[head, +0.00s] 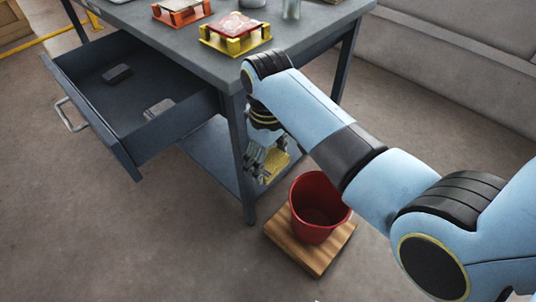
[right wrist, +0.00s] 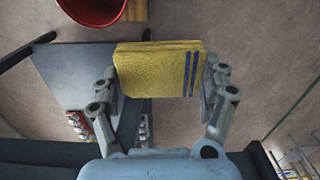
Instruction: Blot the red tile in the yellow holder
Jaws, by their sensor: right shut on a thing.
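The red tile (head: 231,26) lies in the yellow holder (head: 235,45) on the workbench top, near its front edge. My right gripper (head: 264,163) is below the bench top, beside the bench leg and above and left of the red bucket. It is shut on a folded yellow cloth (head: 277,164) with blue stripes. In the right wrist view the cloth (right wrist: 155,70) is held between both fingers of the gripper (right wrist: 161,78). The cloth is apart from the tile. In the head view my right arm partly hides the gripper. My left gripper is not in view.
A red bucket (head: 316,205) stands on a wooden board (head: 283,238) on the floor. A drawer (head: 88,75) is open at left, with two small blocks inside.

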